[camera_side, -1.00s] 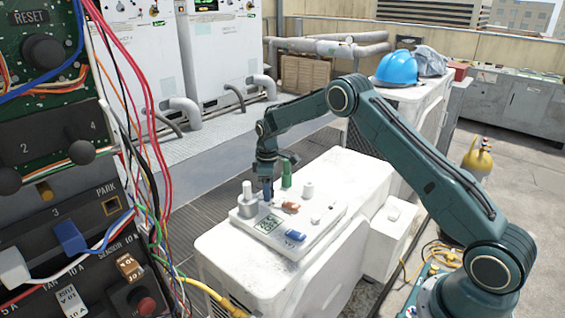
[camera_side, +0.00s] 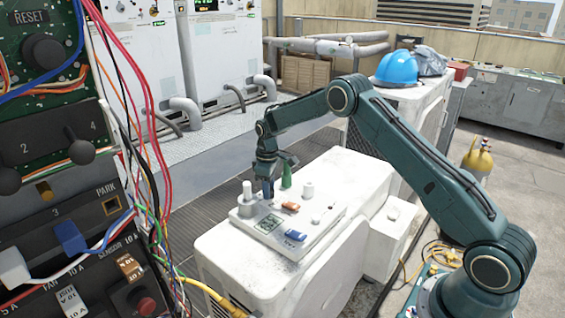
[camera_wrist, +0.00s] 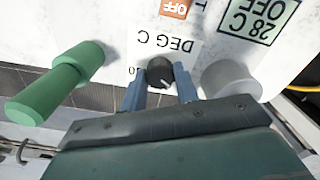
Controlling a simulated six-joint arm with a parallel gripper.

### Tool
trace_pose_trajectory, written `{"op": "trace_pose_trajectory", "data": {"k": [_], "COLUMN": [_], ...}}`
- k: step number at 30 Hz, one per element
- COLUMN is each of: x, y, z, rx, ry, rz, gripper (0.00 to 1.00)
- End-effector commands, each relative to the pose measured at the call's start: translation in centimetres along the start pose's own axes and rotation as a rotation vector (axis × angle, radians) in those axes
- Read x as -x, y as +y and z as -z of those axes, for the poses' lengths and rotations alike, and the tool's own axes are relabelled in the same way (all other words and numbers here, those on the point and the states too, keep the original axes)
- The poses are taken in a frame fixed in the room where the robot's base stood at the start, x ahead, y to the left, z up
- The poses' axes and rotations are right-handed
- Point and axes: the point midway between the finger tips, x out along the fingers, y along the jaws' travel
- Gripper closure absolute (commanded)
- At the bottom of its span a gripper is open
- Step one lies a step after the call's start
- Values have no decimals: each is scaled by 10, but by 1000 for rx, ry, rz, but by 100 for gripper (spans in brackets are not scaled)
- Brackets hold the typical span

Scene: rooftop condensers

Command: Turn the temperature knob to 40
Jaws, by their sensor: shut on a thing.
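The temperature knob (camera_wrist: 160,70) is small, round and black, with a pale mark on its face toward the lower right in the wrist view. It sits beside the DEG C label, and a scale figure ending in 0 shows at its left. My gripper (camera_wrist: 160,82) is shut on the knob, one blue finger on each side. In the side view my gripper (camera_side: 268,192) points down at the white control panel (camera_side: 318,233) and hides the knob. The display (camera_wrist: 257,17) reads 28 C OFF. Most scale figures are hidden.
Close beside my fingers stand a green handle (camera_wrist: 58,82) and a grey-white cylinder (camera_wrist: 231,80). An orange switch (camera_side: 290,207), a blue switch (camera_side: 295,236) and a white post (camera_side: 308,189) are also on the panel. Wires hang at the left foreground.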

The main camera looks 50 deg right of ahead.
Motion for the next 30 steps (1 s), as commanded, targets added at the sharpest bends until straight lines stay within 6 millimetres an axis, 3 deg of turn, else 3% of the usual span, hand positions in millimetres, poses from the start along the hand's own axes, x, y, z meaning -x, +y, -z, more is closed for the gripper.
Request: {"op": "trace_pose_trajectory", "data": {"k": [18,30], "x": [1,1], "y": [0,0], "z": [0,0], "rx": [-490,-624], "ry": [1,1], "rz": [-1,-1], "gripper": [93,93]}}
